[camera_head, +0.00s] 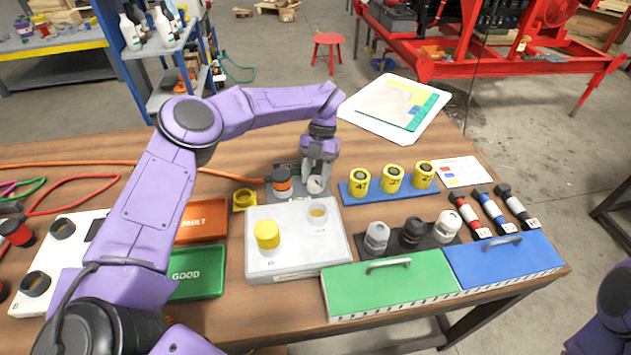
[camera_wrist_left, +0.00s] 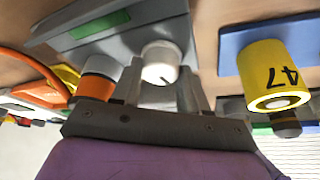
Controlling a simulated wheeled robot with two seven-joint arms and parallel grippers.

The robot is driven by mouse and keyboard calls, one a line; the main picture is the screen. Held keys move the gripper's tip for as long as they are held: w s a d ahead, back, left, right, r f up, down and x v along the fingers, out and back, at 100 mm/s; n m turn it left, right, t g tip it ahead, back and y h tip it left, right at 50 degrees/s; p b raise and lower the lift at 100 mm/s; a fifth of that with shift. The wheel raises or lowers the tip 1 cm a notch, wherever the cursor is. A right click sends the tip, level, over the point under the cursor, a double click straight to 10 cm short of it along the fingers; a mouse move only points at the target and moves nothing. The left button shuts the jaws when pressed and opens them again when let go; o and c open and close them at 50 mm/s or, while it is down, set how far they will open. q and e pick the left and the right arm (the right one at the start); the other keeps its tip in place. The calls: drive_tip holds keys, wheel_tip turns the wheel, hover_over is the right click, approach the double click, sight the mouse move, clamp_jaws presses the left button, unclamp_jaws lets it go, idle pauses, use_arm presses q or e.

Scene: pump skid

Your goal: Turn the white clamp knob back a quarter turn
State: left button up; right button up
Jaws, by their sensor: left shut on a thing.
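The white clamp knob (camera_head: 316,185) stands on a grey fixture (camera_head: 300,196) at the middle of the bench. It shows in the left wrist view (camera_wrist_left: 160,58) as a round white knob with a dark line on its face. My left gripper (camera_head: 318,174) reaches down over it. In the left wrist view its fingers (camera_wrist_left: 160,76) are on both sides of the knob, shut on it. The fingers hide the knob's sides. My right gripper is out of view.
An orange-and-grey connector (camera_head: 282,181) with an orange cable stands close left of the knob. Yellow cylinders (camera_head: 359,181) on a blue strip (camera_head: 350,198) stand close right. A grey tray with a yellow cylinder (camera_head: 267,235) lies in front.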

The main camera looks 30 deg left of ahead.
use_arm(q)
drive_tip(key=n+b, duration=0.1)
drive_tip(key=n+h+b, duration=0.1)
drive_tip(key=n+b, duration=0.1)
drive_tip(key=shift+a+f+n, duration=0.1)
drive_tip(key=shift+f+n, duration=0.15)
drive_tip(key=shift+n, duration=0.05)
drive_tip(key=shift+s+r+n+t+h+b, duration=0.15)
drive_tip(key=shift+n+t+h+b, duration=0.4)
drive_tip(key=shift+n+b, duration=0.7)
drive_tip(key=o, duration=1.1)
drive_tip(key=shift+r, duration=0.1)
drive_tip(key=shift+c, duration=0.2)
drive_tip(key=p+v, duration=0.1)
drive_tip(key=v, duration=0.9)
drive_tip(key=shift+a+r+p, duration=0.15)
drive_tip(key=shift+r+p, duration=0.1)
drive_tip(key=shift+p, duration=0.05)
